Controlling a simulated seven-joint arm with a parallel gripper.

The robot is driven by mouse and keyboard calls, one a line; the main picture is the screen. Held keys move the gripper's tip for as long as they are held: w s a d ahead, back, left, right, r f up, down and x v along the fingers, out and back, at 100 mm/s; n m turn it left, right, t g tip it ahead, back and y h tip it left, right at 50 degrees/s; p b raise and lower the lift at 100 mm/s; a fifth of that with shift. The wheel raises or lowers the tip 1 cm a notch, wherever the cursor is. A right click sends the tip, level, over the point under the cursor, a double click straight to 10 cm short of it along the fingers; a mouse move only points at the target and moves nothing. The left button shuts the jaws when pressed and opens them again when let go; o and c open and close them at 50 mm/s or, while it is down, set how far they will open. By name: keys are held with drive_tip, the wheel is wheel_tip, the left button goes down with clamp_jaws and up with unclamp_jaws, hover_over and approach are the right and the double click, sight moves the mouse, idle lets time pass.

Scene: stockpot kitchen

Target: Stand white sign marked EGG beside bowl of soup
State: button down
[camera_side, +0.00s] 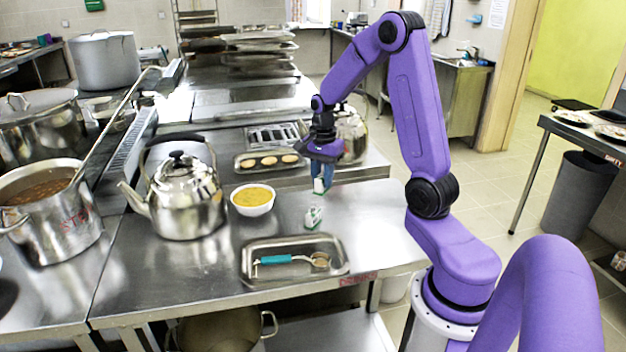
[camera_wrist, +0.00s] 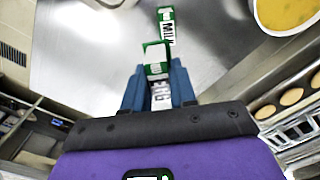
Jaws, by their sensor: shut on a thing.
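A white and green sign (camera_wrist: 157,98) is pinched between the two blue fingers of my gripper (camera_wrist: 158,88). Its lettering is partly hidden but looks like EGG. In the side view my gripper (camera_side: 322,178) holds this sign (camera_side: 319,186) above the steel table, apart from the bowl and to its right. The white bowl of soup (camera_side: 253,205), filled with yellow soup, sits on the table; its edge also shows at the top right of the wrist view (camera_wrist: 285,12).
A second white and green sign (camera_side: 314,216), marked MILK in the wrist view (camera_wrist: 167,27), is on the table just in front of my gripper. A kettle (camera_side: 186,198) stands left of the bowl. A tray (camera_side: 253,280) holds a teal-handled utensil. A cookie tray (camera_side: 245,167) lies behind.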

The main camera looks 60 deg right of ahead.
drive_tip(key=s+a+r, duration=0.2)
drive_tip(key=s, duration=0.3)
drive_tip(key=w+a+n, duration=0.2)
drive_tip(key=a+n, duration=0.6)
drive_tip(key=a, duration=0.3)
drive_tip(key=shift+n, duration=0.3)
drive_tip(key=w+f, duration=0.3)
drive_tip(key=w, duration=0.1)
drive_tip(key=w+d+f, duration=0.1)
drive_tip(key=w+f, duration=0.1)
drive_tip(key=w, duration=0.2)
drive_tip(key=w+d+f, duration=0.1)
drive_tip(key=w+f, duration=0.2)
drive_tip(key=w, duration=0.2)
drive_tip(key=shift+d+f, duration=0.25)
drive_tip(key=shift+f, duration=0.05)
drive_tip(key=shift+w+f, duration=0.3)
drive_tip(key=shift+f, duration=1.6)
drive_tip(key=shift+f, duration=0.15)
drive_tip(key=c, duration=0.9)
unclamp_jaws()
